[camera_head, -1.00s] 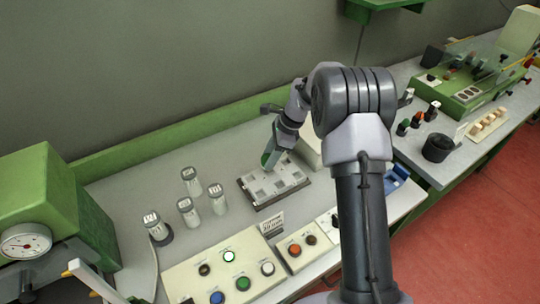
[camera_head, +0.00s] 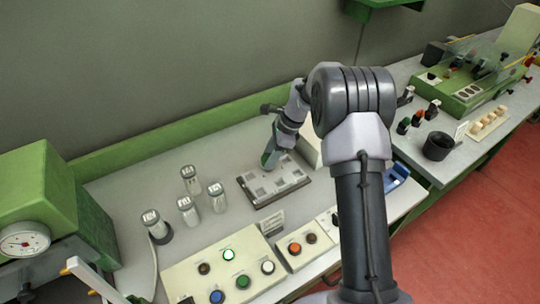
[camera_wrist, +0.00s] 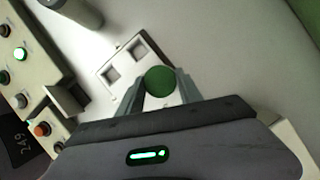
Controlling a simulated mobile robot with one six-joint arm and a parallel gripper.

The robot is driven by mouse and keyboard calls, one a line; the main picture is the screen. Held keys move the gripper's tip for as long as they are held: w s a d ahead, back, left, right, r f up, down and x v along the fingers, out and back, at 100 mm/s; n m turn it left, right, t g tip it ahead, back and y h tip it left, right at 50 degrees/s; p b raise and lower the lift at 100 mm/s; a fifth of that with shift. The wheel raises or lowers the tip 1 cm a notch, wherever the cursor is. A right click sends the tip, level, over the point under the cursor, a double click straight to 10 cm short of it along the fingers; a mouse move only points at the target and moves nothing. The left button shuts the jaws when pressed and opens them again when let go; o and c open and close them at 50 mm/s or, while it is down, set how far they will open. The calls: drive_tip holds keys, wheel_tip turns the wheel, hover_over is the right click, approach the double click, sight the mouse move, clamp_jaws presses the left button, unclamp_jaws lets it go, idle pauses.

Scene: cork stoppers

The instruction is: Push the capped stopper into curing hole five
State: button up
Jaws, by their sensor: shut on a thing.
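My gripper (camera_wrist: 158,92) is shut on the capped stopper (camera_wrist: 159,80), whose round green cap shows between the fingers in the wrist view. In the head view my gripper (camera_head: 268,160) is above the back of the curing block (camera_head: 262,203), a pale plate with square holes in a dark frame. The same block shows in the wrist view (camera_wrist: 128,57), with two open square holes beyond the cap. The stopper's lower end and the hole under it are hidden, so I cannot tell how deep it sits.
Several pale cylinders with labelled tops (camera_head: 187,212) stand left of the block. A button panel (camera_head: 235,275) lies in front, and a green machine with a dial (camera_head: 50,200) stands at the far left. Bench between cylinders and block is clear.

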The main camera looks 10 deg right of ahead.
drive_tip(key=shift+f, duration=0.4)
drive_tip(key=o, duration=1.4)
drive_tip(key=p+v, duration=0.5)
drive_tip(key=v, duration=1.2)
drive_tip(key=shift+r, duration=0.2)
drive_tip(key=shift+s, duration=0.1)
